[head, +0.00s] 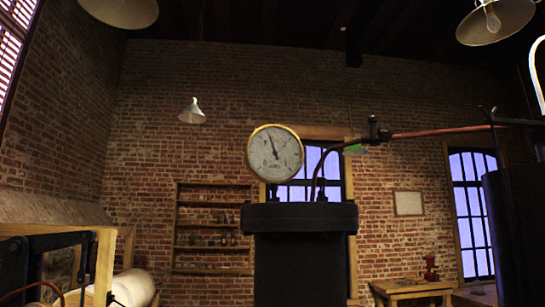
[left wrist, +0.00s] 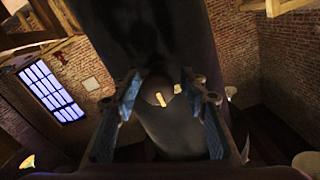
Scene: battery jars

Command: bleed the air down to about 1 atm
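A round brass-rimmed gauge (head: 274,153) stands on the lid of a dark cylindrical vessel (head: 299,262) in the head view. Its needle points up and slightly left; the scale figures are too small to read. A small valve fitting (head: 376,131) sits on the copper pipe right of the gauge. In the left wrist view, my left gripper (left wrist: 166,100) is open, its fingers apart on either side of a dark rounded body. My right gripper is not in view.
The copper pipe (head: 440,131) runs right to a dark apparatus (head: 508,230). A wooden table (head: 412,286) with a small red object (head: 431,268) stands at lower right. Shelves (head: 212,228) line the brick wall behind. A wooden frame with dark parts is at lower left.

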